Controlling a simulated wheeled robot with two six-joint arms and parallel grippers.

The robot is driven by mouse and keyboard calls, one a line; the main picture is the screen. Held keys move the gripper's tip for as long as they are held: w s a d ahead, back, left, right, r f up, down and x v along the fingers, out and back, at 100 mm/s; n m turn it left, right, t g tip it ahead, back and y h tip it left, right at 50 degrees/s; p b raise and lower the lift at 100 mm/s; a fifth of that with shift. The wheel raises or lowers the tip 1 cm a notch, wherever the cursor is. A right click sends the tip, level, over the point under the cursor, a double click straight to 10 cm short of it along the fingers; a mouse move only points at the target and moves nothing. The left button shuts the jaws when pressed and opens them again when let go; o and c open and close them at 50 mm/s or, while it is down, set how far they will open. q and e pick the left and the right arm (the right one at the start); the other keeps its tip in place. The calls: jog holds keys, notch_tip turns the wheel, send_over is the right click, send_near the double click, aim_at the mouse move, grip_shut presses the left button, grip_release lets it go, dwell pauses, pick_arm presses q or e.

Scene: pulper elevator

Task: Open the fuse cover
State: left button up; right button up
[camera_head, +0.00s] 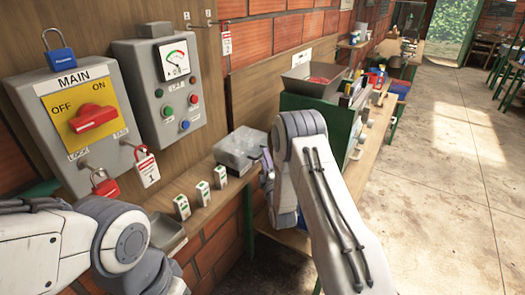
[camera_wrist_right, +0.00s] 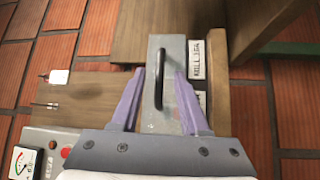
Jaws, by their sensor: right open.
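The fuse cover (camera_head: 238,146) is a grey box on the wooden ledge below the meter panel in the head view. In the right wrist view the grey cover (camera_wrist_right: 170,48) carries a black bar handle (camera_wrist_right: 158,80). My right gripper (camera_wrist_right: 159,73) has its two purple fingers apart, one on each side of the handle; I cannot tell whether they touch it. In the head view my right gripper (camera_head: 267,167) is beside the cover's right end, partly hidden by its own wrist. My left arm enters at the lower left, with its gripper out of view.
A MAIN switch box (camera_head: 66,88) with a red knob and a meter panel (camera_head: 150,95) hang on the wall at left. Several small white-green blocks (camera_head: 202,193) and a grey tray (camera_head: 167,233) are on the ledge. The floor (camera_head: 450,200) at right is clear.

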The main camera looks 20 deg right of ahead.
jog(key=shift+w+d+r+p, duration=0.1)
jog(key=shift+w+p, duration=0.1)
jog(key=shift+w, duration=0.6)
jog(key=shift+w+d+r+p, duration=0.1)
jog(key=shift+w+p, duration=0.05)
jog(key=shift+w, duration=0.65)
grip_shut()
